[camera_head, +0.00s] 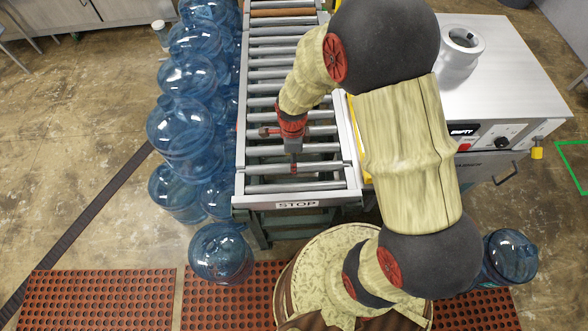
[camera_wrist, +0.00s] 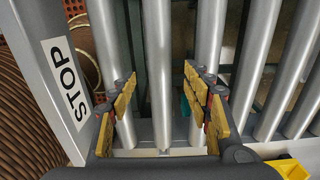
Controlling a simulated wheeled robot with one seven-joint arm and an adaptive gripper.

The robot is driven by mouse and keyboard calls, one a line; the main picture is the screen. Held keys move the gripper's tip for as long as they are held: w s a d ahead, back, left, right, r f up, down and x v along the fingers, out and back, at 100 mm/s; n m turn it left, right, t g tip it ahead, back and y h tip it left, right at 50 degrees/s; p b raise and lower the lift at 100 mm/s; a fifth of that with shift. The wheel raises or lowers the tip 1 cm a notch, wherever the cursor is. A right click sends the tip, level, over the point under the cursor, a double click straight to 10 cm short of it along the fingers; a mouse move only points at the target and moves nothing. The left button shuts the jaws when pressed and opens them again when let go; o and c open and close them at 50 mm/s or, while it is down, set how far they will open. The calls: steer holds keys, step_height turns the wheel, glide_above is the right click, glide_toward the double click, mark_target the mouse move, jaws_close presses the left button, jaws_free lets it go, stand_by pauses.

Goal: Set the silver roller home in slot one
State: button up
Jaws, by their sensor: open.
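Several silver rollers lie across the conveyor frame (camera_head: 352,165). My gripper (camera_head: 293,170) points down over the near end of the conveyor, close to the STOP sign (camera_head: 297,205). In the wrist view, my gripper (camera_wrist: 162,95) is open, with its yellow-padded fingers on either side of a silver roller (camera_wrist: 157,50). This is the second roller from the STOP end; it shows a gap to the finger pads. The nearest roller (camera_wrist: 104,40) lies beside it. I cannot tell which slot is slot one or whether the straddled roller is fully seated.
Blue water jugs (camera_head: 180,127) crowd the conveyor's left side. A brown roller (camera_head: 283,13) lies at the far end. A metal cabinet (camera_head: 500,80) with a silver fitting (camera_head: 460,52) on top stands at the right. Red mats (camera_head: 95,298) cover the near floor.

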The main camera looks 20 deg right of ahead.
steer(key=f, duration=0.1)
steer(key=f+b, duration=0.1)
steer(key=f, duration=0.3)
steer(key=shift+s+d+b, duration=0.2)
steer(key=shift+s+b, duration=0.1)
steer(key=shift+b, duration=0.05)
steer(key=shift+c, duration=0.3)
steer(key=c, duration=1.1)
jaws_close()
